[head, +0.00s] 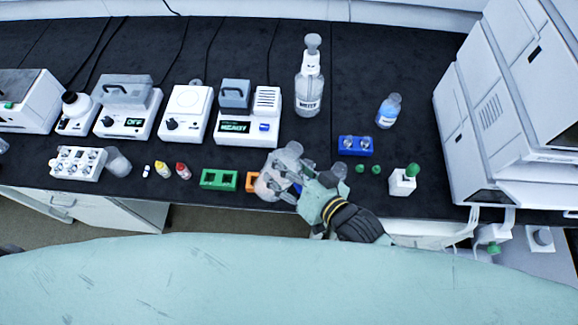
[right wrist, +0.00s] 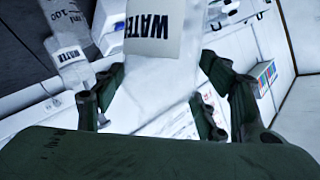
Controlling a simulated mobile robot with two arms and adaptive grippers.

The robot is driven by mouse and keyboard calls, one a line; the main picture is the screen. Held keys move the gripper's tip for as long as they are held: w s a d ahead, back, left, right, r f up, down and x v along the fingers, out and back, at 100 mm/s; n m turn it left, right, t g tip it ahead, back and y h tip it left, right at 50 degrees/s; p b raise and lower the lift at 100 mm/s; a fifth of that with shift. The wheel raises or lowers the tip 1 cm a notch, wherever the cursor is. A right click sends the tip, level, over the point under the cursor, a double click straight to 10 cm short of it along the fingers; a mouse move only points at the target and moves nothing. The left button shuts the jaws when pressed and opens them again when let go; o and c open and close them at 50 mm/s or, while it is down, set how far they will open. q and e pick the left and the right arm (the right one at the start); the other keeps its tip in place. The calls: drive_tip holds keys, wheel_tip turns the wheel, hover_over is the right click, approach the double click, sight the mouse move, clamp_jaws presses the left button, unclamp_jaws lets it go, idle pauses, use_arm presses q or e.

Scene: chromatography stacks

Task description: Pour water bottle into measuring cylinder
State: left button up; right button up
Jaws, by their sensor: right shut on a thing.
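My right gripper (head: 292,192) is at the front edge of the black bench, shut on a translucent bottle (head: 272,184). In the right wrist view, my right gripper (right wrist: 165,105) has its fingers on either side of this bottle (right wrist: 150,75), whose white label reads WATER. A clear graduated vessel (right wrist: 66,22) marked 100, probably the measuring cylinder, is beside the bottle in that view. In the head view clear parts overlap around the gripper, so I cannot tell the bottle's tilt or whether the two touch. My left gripper is not in view.
A tall labelled bottle (head: 309,92) and a small blue-labelled bottle (head: 388,110) stand farther back. Green (head: 219,179) and blue (head: 355,146) racks are near the gripper. Several white instruments (head: 186,112) line the left; a large white machine (head: 470,125) stands at right.

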drive_tip(key=shift+a+f, duration=0.1)
idle(0.4)
drive_tip(key=shift+f+m+y+b, duration=0.4)
drive_tip(key=shift+m+b, duration=0.1)
drive_tip(key=shift+b, duration=0.1)
drive_tip(key=shift+a, duration=0.1)
drive_tip(key=shift+f+m+b, duration=0.4)
drive_tip(key=shift+f+b, duration=0.45)
drive_tip(key=shift+b, duration=0.1)
